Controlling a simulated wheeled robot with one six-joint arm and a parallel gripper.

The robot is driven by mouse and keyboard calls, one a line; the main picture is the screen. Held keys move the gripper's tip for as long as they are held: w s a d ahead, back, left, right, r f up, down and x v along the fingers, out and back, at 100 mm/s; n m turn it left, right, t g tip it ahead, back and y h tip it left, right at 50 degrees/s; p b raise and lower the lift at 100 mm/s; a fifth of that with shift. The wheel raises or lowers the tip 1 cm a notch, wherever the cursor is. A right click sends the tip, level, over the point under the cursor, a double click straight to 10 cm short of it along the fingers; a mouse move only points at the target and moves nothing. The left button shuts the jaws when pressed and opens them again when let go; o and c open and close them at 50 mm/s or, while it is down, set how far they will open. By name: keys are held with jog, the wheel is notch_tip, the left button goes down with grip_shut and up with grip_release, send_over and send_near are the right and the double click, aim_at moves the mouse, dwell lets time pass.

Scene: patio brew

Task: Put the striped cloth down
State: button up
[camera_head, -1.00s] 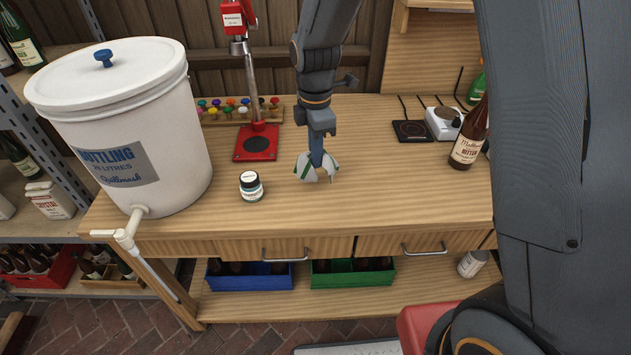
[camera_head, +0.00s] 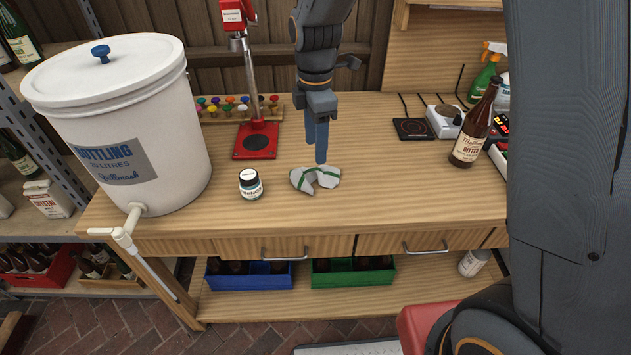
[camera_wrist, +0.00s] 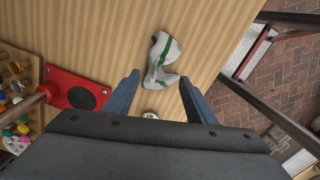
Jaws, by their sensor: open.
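The striped cloth (camera_head: 302,179), white-grey with green stripes, lies crumpled on the wooden bench top (camera_head: 400,205). In the wrist view the cloth (camera_wrist: 160,62) lies beyond and between my fingertips, apart from them. My gripper (camera_head: 320,158) is open and empty, pointing down just above and behind the cloth in the head view. Its two blue fingers (camera_wrist: 160,85) show spread in the wrist view.
A small labelled jar (camera_head: 250,184) stands left of the cloth. The red capper (camera_head: 256,140) is behind it, and the white bottling bucket (camera_head: 150,110) is at left. A brown bottle (camera_head: 471,135) and a black scale (camera_head: 412,129) are at right. The bench right of the cloth is clear.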

notch_tip(320, 180, up, 5)
jog(key=shift+f+b, duration=0.2)
jog(key=shift+b, duration=0.25)
jog(key=s+d+f+m+t, duration=0.1)
jog(key=s+d+f+m, duration=0.3)
jog(key=s+d+m, duration=1.1)
jog(key=m, duration=0.5)
jog(key=shift+m, duration=0.4)
jog(key=shift+f, duration=0.1)
